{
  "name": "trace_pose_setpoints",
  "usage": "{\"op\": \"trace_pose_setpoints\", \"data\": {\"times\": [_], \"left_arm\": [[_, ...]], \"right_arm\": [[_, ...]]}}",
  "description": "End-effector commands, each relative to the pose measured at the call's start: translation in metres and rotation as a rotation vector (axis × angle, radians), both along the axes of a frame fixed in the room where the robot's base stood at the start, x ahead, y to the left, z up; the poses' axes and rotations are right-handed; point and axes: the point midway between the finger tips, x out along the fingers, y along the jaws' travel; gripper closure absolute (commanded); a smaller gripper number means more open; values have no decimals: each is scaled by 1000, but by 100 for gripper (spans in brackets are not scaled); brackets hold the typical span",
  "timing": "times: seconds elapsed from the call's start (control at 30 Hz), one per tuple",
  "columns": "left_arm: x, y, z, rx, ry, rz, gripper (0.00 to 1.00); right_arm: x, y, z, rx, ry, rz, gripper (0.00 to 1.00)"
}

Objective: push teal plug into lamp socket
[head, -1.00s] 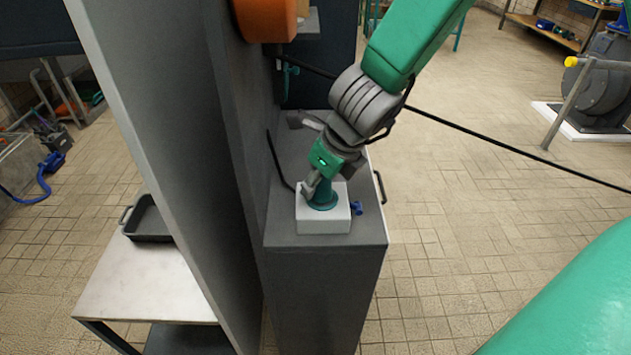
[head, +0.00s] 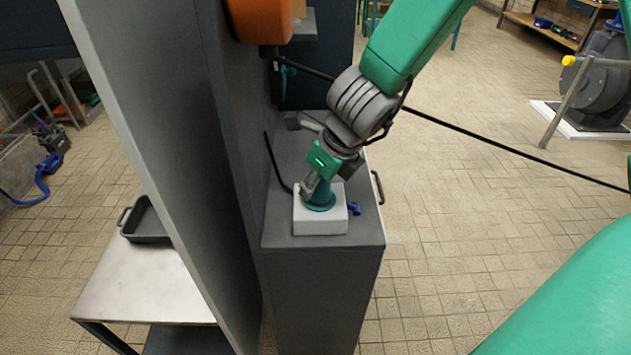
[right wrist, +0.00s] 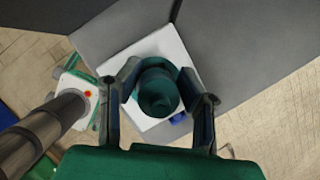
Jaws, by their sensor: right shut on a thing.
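The teal plug (head: 320,201) sits upright at the white lamp socket box (head: 320,222), its wide base against the box's top. Whether it is fully seated cannot be told. In the right wrist view the plug (right wrist: 158,92) stands between the two fingers, over the white box (right wrist: 160,48). My right gripper (head: 318,186) is shut on the plug from above; it also shows in the right wrist view (right wrist: 160,85). The gripper hides part of the plug. My left gripper is not in view.
The box stands on a narrow grey cabinet (head: 322,262) beside a tall grey panel (head: 150,140). A blue knob (head: 354,208) sticks out at the box's right side. A black cable (head: 510,144) runs behind my arm. A black tray (head: 148,222) lies on the left table.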

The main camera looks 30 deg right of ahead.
Motion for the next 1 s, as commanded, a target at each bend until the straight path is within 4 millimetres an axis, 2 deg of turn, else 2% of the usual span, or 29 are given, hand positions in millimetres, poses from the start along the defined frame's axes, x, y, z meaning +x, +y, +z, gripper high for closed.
{"op": "trace_pose_setpoints", "data": {"times": [0.8,0.83,0.87,0.9,1.0], "left_arm": [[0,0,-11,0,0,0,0],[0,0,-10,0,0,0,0],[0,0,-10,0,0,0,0],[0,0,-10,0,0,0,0],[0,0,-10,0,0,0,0]], "right_arm": [[0,0,-12,0,0,0,97],[0,0,-11,-1,0,1,57],[0,0,-11,-1,0,1,46],[0,0,-11,-1,0,0,43],[0,0,-11,-1,0,0,43]]}}
